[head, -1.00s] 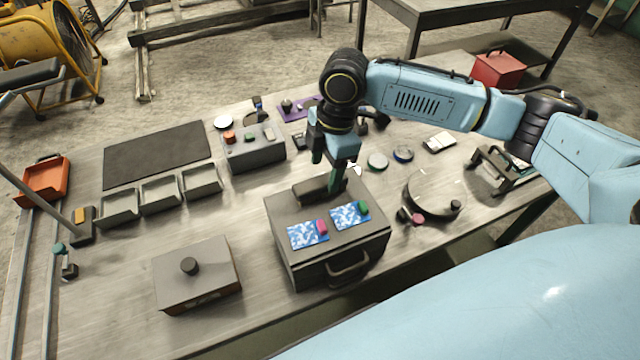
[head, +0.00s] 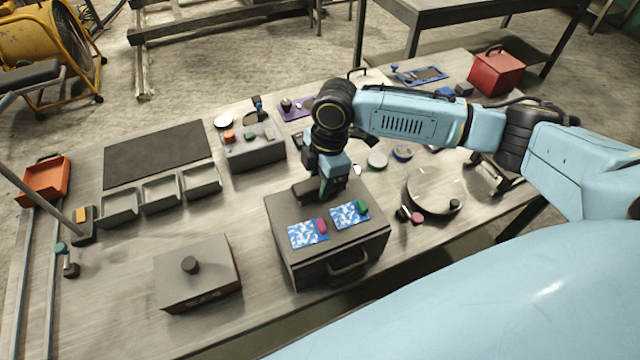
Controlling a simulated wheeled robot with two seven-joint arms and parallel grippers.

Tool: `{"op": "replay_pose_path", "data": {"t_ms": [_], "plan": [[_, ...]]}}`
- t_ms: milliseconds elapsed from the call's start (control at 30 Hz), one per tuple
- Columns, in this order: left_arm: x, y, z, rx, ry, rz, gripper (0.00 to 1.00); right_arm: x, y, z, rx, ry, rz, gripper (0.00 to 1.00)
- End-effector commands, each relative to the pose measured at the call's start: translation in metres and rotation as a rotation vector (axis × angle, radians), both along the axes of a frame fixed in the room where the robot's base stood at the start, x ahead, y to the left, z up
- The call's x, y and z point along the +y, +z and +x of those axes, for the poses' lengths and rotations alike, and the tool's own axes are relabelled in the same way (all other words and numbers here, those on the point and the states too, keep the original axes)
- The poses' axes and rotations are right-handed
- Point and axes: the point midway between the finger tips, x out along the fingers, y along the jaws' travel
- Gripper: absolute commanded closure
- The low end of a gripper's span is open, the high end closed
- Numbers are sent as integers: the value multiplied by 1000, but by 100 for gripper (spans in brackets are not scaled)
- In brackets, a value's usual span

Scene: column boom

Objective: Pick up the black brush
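A dark oblong block (head: 303,191), which looks like the black brush, lies at the back of the top of a grey box (head: 290,259) with a front handle. My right gripper (head: 325,195) points down right at the block and hides its right part. I cannot tell whether the fingers touch it, or whether they are open or shut. My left gripper is not in view.
Two blue-and-white cards (head: 300,238) lie on the box top, with a pink item (head: 321,226) and a green item (head: 362,207). A round disc (head: 434,188) is to the right, a lidded box (head: 197,272) to the left. Bare bench lies between the boxes.

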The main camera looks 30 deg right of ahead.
Motion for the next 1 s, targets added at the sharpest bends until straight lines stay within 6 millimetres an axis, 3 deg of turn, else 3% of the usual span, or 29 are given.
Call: {"op": "replay_pose_path", "data": {"t_ms": [100,367,800,1000], "plan": [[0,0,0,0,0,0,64,0,1,0,-1,0,0,90],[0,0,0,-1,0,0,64,0,4,1,-2,0,2,90],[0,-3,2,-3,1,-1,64,0,82,1,-4,-1,2,90],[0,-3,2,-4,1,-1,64,0,99,1,-1,0,1,90]]}}
